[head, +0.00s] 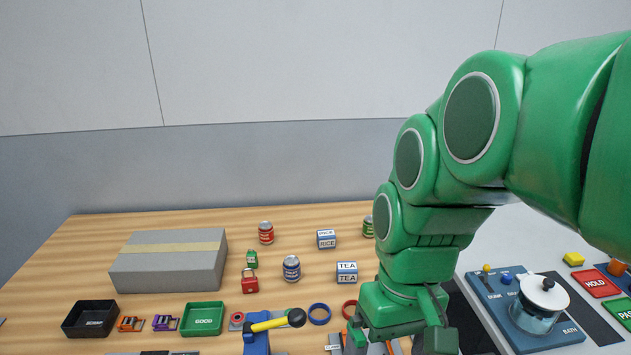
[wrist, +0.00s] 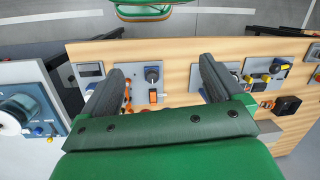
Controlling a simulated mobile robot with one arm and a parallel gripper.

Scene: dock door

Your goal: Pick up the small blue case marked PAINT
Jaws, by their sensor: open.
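I cannot make out a blue case marked PAINT in either view. Beyond the fingers is a grey panel (wrist: 138,92) with a dark knob and an orange switch. In the head view my green arm covers the right part of the table, and the fingers are only partly seen at the bottom edge.
A pot (head: 540,300) stands on a blue unit at right.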

